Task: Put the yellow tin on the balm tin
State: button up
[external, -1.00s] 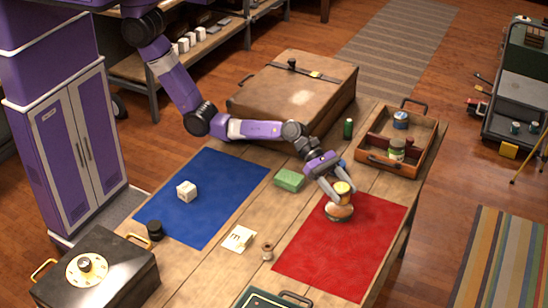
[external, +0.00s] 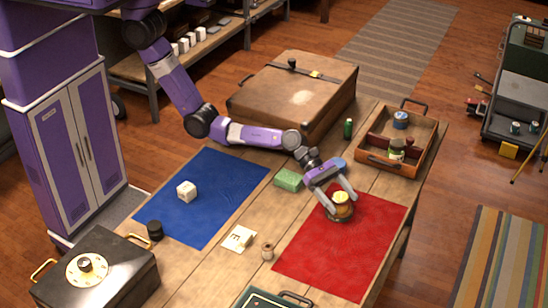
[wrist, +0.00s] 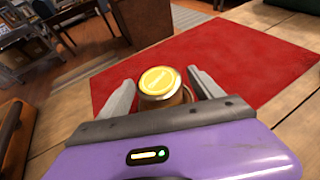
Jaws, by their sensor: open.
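The yellow tin (external: 342,197) has a bright yellow lid and a tan body. It stands roughly upright over a low, dark round tin (external: 341,215), which looks like the balm tin, on the red mat (external: 335,255). The lower tin is partly hidden, so I cannot tell how well the two are centred. My gripper (external: 340,199) is open, with one finger on each side of the yellow tin. In the wrist view the yellow tin (wrist: 160,81) sits between the spread fingers, with a gap visible at the right finger.
A green block (external: 289,180) lies left of my gripper. A wooden tray (external: 375,163) with jars and a green bottle (external: 348,129) stand behind. A suitcase (external: 290,95) is at the back. A spool (external: 267,251) and card (external: 238,238) lie left of the red mat, whose front is clear.

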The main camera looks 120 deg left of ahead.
jog(key=shift+r, duration=0.1)
jog(key=shift+s+r, duration=0.1)
jog(key=p+v, duration=0.1)
jog(key=v, duration=1.1)
jog(key=shift+p, duration=0.3)
jog(key=shift+a, duration=0.1)
